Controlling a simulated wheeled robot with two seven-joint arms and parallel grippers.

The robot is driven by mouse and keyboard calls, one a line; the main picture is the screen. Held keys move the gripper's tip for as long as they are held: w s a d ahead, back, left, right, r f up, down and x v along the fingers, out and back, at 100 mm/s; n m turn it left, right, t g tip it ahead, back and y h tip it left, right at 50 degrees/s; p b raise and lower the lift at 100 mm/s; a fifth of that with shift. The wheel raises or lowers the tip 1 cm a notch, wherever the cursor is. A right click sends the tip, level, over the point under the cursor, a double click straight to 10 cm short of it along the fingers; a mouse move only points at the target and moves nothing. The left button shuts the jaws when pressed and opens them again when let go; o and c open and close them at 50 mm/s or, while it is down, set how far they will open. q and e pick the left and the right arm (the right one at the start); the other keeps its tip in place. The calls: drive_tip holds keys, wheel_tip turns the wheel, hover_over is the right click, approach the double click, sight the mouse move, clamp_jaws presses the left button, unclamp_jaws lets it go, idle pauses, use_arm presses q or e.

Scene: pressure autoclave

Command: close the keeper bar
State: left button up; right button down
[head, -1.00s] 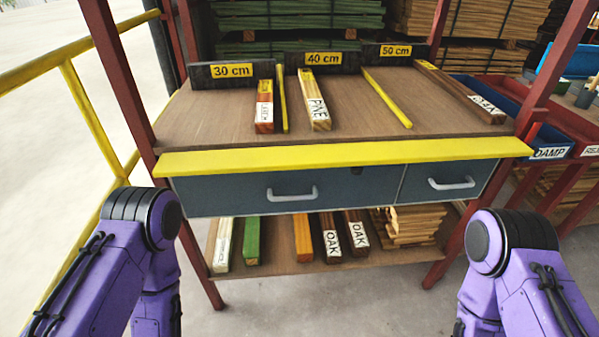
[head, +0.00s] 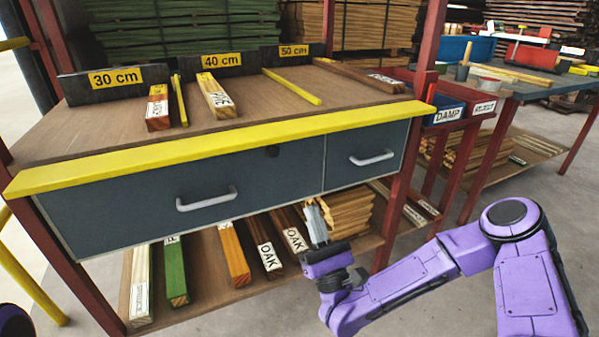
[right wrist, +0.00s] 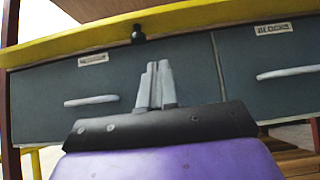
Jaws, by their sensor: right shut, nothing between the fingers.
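I cannot pick out for certain which part is the keeper bar. A yellow bar (head: 230,142) runs along the front edge of the workbench, above two grey drawers. It also shows in the right wrist view (right wrist: 200,17). A small dark knob (right wrist: 138,35) sits just below it, near the top of the wide drawer (right wrist: 40,100). My right gripper (head: 314,222) is shut and empty, in front of the lower shelf and below the narrow drawer (head: 365,157). Its closed fingers (right wrist: 155,82) point up toward the drawers in the right wrist view. My left gripper is out of view.
Wood lengths, including one marked oak (head: 267,250), lie on the lower shelf (head: 205,285). Short pieces lie on the bench top (head: 130,135) by the length blocks. A red bench post (head: 396,200) stands right of my gripper. Bare floor lies in front.

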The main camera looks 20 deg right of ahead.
sight(294, 138)
drive_tip(key=p+x, duration=0.1)
drive_tip(key=x, duration=0.3)
drive_tip(key=s+r+p+x, duration=0.1)
drive_tip(key=x, duration=0.3)
drive_tip(key=s+r+p+x, duration=0.1)
drive_tip(key=p+x, duration=0.1)
drive_tip(key=x, duration=0.2)
drive_tip(key=shift+w+r, duration=0.15)
drive_tip(key=shift+r, duration=0.1)
